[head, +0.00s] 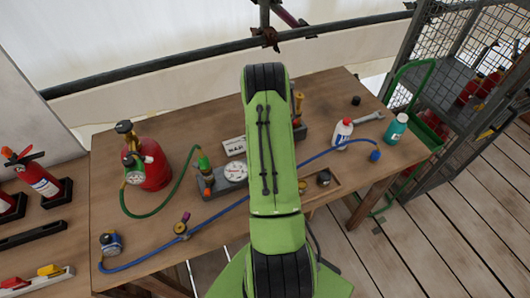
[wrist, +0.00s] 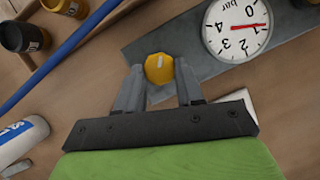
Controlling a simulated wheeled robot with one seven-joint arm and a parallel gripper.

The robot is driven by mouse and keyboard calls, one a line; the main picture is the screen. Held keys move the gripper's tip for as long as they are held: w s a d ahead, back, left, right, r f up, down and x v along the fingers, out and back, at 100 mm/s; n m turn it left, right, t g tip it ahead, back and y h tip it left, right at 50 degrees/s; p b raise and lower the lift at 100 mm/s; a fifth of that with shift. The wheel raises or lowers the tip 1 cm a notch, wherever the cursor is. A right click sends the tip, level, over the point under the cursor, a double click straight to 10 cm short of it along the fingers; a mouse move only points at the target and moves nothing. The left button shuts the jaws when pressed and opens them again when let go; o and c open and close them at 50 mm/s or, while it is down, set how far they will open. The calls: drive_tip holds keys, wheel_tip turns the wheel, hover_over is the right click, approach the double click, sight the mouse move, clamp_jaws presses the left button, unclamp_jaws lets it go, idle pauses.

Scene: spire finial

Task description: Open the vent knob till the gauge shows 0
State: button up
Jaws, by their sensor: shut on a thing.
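The yellow vent knob (wrist: 159,68) sits on a grey manifold block (wrist: 190,47) in the wrist view, with a pale mark on its top. My gripper (wrist: 158,80) is shut on the knob, one finger on each side of it. The round white gauge (wrist: 237,29) is to the upper right, marked in bar, and appears upside down. In the head view the gauge (head: 235,171) shows left of my green arm, which hides the gripper and knob.
A red tank (head: 150,165) with a green hose stands at the left of the wooden table (head: 140,240). A blue hose (head: 230,210) crosses the front. A white bottle (head: 342,134) and teal bottle (head: 396,128) stand at the right. A small wooden tray (head: 332,184) lies right of my arm.

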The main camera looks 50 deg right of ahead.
drive_tip(key=shift+w+n, duration=0.1)
drive_tip(key=shift+n, duration=0.4)
drive_tip(key=o, duration=1)
drive_tip(key=shift+o, duration=0.2)
drive_tip(key=p+v, duration=0.2)
drive_tip(key=v, duration=1.3)
drive_tip(key=shift+w+r, duration=0.25)
drive_tip(key=shift+r, duration=0.15)
drive_tip(key=shift+a, duration=0.15)
